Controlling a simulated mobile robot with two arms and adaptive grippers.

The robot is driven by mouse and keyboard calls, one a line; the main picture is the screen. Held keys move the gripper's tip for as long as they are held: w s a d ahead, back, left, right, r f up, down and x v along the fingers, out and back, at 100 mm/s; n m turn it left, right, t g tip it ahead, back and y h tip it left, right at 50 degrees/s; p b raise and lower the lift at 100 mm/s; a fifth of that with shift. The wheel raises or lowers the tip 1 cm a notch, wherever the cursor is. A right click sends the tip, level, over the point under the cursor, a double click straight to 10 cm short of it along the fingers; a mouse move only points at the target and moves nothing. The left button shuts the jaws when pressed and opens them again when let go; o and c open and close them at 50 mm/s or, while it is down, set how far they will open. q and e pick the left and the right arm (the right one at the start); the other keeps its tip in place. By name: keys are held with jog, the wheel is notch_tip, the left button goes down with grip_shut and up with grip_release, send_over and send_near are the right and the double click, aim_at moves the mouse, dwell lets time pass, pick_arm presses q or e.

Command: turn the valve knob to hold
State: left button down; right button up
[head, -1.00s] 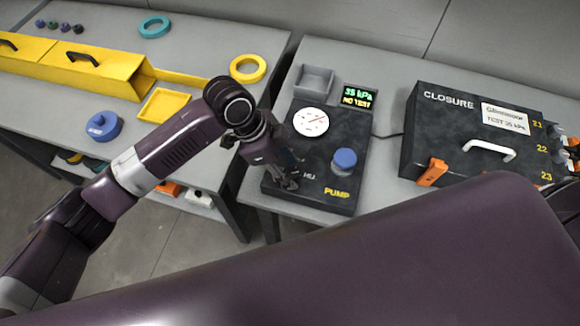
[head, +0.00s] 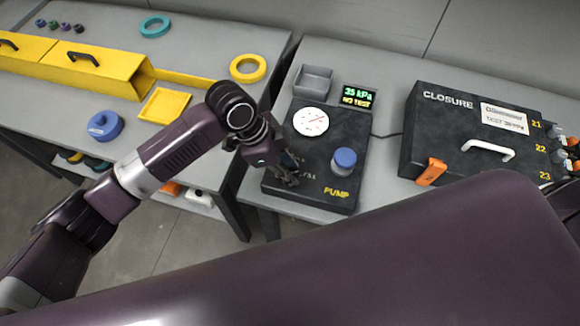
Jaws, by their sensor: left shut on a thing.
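The black pump unit (head: 325,192) stands on the grey table, with a round white gauge (head: 311,121), a blue knob (head: 344,160) and the yellow word PUMP on its top. A small display (head: 358,96) behind it reads 35 kPa and NO TEST. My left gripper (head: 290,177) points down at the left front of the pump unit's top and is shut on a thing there. The valve knob is hidden by the gripper, and its setting cannot be read; part of a label shows beside the fingers.
A black CLOSURE box (head: 440,125) with a white handle and an orange clip (head: 432,172) stands to the right. A grey open bin (head: 314,80) is behind the pump.

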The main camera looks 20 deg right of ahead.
pick_arm(q)
jog(key=n+t+p, duration=0.1)
jog(key=n+p, duration=0.1)
jog(key=p, duration=0.2)
jog(key=n+t+p, duration=0.1)
jog(key=n+p, duration=0.2)
jog(key=n+t+p, duration=0.1)
jog(key=n+p, duration=0.2)
jog(key=p, duration=0.1)
jog(key=shift+s+r+p, duration=0.3)
jog(key=shift+p, duration=0.05)
jog(key=shift+d+f+n+t+p, duration=0.15)
jog(key=shift+n+t+p, duration=0.25)
jog(key=shift+n+p, duration=0.7)
jog(key=shift+n+y+p, duration=0.3)
jog(key=shift+n, duration=0.3)
jog(key=shift+f, duration=0.1)
jog(key=c, duration=1.6)
grip_release()
jog(key=v, duration=1.2)
jog(key=shift+s, duration=0.15)
